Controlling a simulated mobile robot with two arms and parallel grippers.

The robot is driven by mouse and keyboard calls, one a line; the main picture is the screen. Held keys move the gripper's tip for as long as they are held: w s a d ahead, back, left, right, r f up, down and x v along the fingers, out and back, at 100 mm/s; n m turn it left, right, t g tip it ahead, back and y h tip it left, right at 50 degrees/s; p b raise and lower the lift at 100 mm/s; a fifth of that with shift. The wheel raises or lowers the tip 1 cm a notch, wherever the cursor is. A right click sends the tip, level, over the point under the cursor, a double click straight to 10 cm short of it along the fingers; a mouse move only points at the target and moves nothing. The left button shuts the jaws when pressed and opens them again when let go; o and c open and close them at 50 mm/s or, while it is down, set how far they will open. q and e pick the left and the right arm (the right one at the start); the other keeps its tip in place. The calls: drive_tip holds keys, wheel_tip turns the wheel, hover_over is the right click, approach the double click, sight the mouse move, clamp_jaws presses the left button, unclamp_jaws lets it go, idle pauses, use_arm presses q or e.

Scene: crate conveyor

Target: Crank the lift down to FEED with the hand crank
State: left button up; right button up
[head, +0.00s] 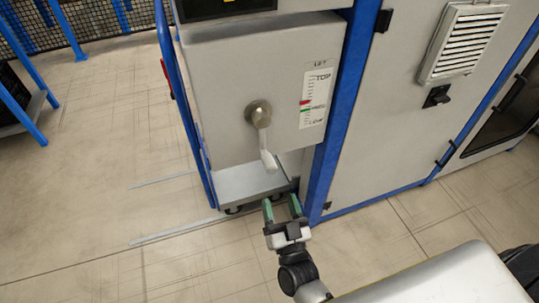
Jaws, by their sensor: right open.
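The hand crank (262,130) is on the front of a grey cabinet (220,85). Its round hub is at the top, and its arm and pale handle (268,162) hang down. To its right is the LIFT scale (315,98), marked TOP at the upper end, with a red mark a little above a green one; the smaller lettering is hard to read. My right gripper (282,208) is open and empty, below the crank handle and apart from it, with green-lined fingers pointing up. My left gripper is not in view.
A blue post (338,110) stands right of the crank cabinet, beside a larger grey cabinet with a vent (463,42) and a black latch (437,96). A metal ledge (245,183) juts out below the crank. Open floor (90,180) lies to the left.

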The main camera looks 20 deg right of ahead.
sight(270, 164)
drive_tip(key=x, duration=1)
drive_tip(key=shift+w+r, duration=0.1)
drive_tip(key=shift+w, duration=0.2)
clamp_jaws()
